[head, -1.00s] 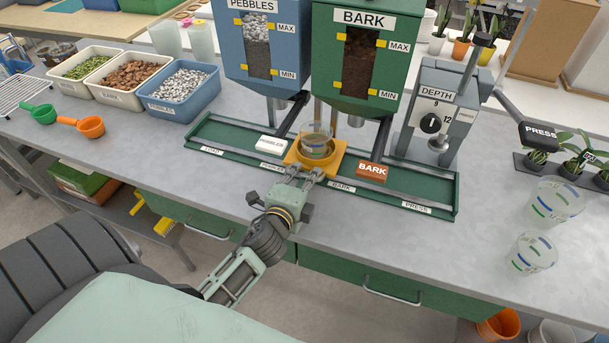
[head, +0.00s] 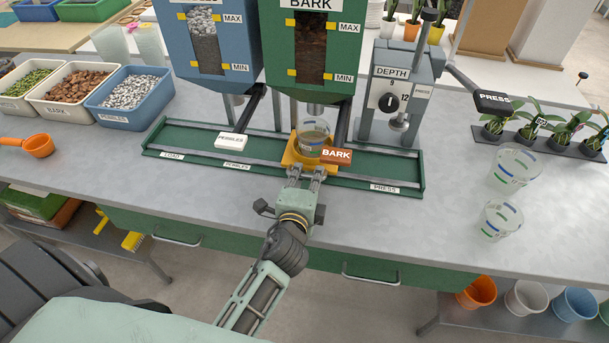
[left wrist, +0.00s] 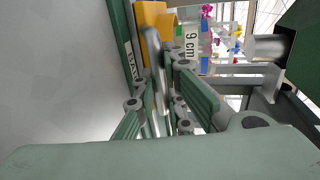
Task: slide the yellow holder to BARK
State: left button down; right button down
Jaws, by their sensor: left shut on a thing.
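The yellow holder (head: 291,158) sits on the green track (head: 200,165), below the green BARK hopper (head: 312,45). A clear cup (head: 313,137) stands upright in it, with some contents low inside. My left gripper (head: 305,173) is shut on the front of the holder. In the left wrist view the yellow holder (left wrist: 151,35) is ahead of the fingers, beside a track label that seems to read BARK (left wrist: 130,62). In the head view that label is hidden behind the holder and gripper. The orange BARK lever tag (head: 337,155) is just right of the cup. My right gripper is not in view.
The white PEBBLES lever tag (head: 232,141) is left of the holder. The DEPTH press (head: 392,100) stands at the track's right end. Two clear cups (head: 500,220) stand on the bench at right. The bench front is clear.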

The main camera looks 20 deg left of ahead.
pick_arm(q)
jog(key=c, duration=1.8)
grip_release()
jog(key=shift+d, duration=0.15)
jog(key=shift+s, duration=0.1)
jog(key=v, duration=0.7)
jog(key=shift+s, duration=0.15)
